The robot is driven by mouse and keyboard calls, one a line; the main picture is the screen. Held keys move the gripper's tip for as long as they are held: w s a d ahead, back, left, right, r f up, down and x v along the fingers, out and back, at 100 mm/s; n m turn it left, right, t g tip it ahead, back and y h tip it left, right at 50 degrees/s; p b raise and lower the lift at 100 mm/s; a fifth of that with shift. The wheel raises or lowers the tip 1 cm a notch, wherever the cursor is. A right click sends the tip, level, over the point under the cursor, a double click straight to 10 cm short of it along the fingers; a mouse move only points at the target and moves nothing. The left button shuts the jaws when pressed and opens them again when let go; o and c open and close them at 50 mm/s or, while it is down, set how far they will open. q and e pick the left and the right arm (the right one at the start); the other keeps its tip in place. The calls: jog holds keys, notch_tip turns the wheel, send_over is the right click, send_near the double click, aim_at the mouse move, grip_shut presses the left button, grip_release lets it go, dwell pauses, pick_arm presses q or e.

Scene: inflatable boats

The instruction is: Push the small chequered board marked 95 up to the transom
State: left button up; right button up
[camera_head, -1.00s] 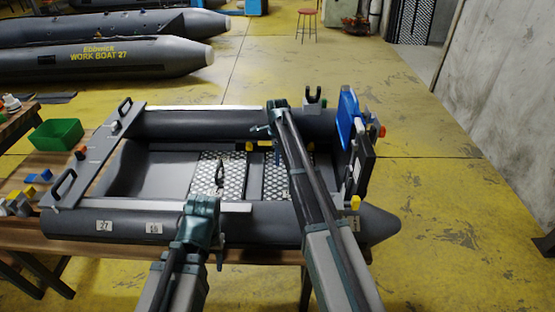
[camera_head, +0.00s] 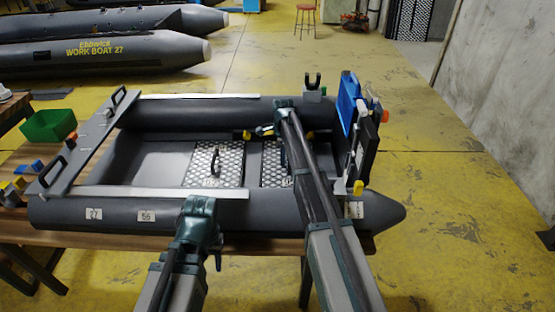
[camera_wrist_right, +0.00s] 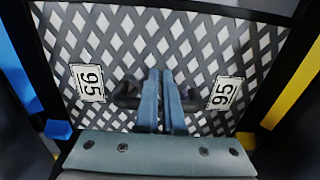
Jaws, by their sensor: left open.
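The small chequered board marked 95 fills most of the right wrist view (camera_wrist_right: 105,40), with a 95 label on either side. In the head view a small chequered board (camera_head: 271,178) lies on the boat floor, partly behind my right arm. The transom (camera_head: 366,150) is the dark upright panel at the boat's right end, right of this board. My right gripper (camera_wrist_right: 166,75) has its fingers together over the board's middle. Dark blurred shapes show beside the fingers; whether a handle lies between them is unclear. My left gripper (camera_head: 200,215) is open by the near tube, away from the board.
A larger chequered board (camera_head: 213,163) with a black handle lies to the left on the floor. Grey tubes (camera_head: 110,213) border the boat. A blue panel (camera_head: 348,100) stands at the transom. A green bin (camera_head: 48,126) is at the left.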

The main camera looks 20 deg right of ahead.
jog(key=shift+s+d, duration=0.35)
jog(key=shift+d, duration=0.85)
jog(key=shift+s+d, duration=0.35)
jog(key=shift+d, duration=0.9)
jog(key=shift+s+d, duration=0.35)
jog(key=shift+d, duration=0.85)
jog(key=shift+w+a, duration=0.15)
jog(key=shift+a, duration=0.35)
jog(key=shift+w+a, duration=0.15)
jog(key=shift+a, duration=0.35)
notch_tip(320, 180, up, 9)
jog(key=p, duration=0.9)
